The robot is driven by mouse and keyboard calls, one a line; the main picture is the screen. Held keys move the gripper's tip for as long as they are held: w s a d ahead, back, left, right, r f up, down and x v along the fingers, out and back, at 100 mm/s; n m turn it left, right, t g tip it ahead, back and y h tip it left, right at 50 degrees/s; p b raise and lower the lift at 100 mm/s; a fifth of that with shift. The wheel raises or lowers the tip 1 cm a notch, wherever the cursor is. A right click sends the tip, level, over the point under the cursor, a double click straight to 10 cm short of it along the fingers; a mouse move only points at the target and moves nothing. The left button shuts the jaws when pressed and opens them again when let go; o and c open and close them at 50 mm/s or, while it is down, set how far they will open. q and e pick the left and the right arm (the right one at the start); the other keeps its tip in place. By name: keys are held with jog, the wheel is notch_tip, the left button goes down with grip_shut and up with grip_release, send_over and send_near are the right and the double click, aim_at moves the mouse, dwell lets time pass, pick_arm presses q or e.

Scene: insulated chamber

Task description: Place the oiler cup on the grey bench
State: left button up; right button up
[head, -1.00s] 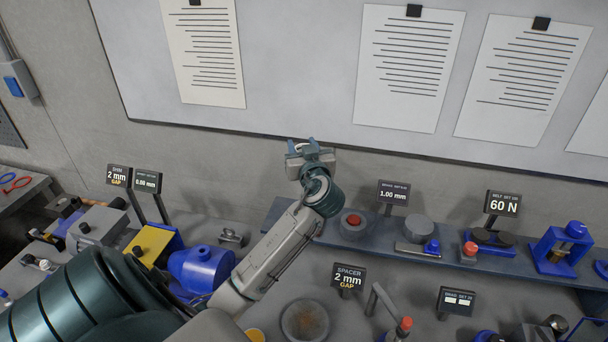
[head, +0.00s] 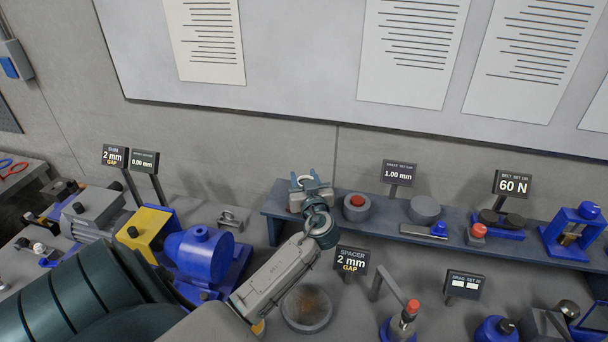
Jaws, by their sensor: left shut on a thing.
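My left gripper (head: 304,180) is shut on a small pale, round-edged thing (head: 304,178), which I take to be the oiler cup. Only its rim shows between the fingers; the rest is hidden by the gripper. The gripper is in front of the left end of the raised dark blue-grey shelf (head: 385,232), left of a grey round piece with a red top. I cannot tell whether the held thing touches the shelf. The grey bench (head: 352,318) spreads below and in front of the shelf. My right gripper is not in view.
The red-topped round piece (head: 357,207) stands close right of the gripper. A grey disc (head: 425,209) and blue fixtures stand further along the shelf. On the bench are a blue motor (head: 200,250), a round dish (head: 307,307) and a spacer sign (head: 351,261).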

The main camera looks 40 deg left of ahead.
pick_arm(q)
jog(key=shift+w+a, duration=0.1)
jog(key=shift+w, duration=0.1)
jog(key=shift+s+f, duration=0.1)
jog(key=shift+f, duration=0.05)
jog(key=o, duration=1.2)
jog(key=shift+c, duration=0.2)
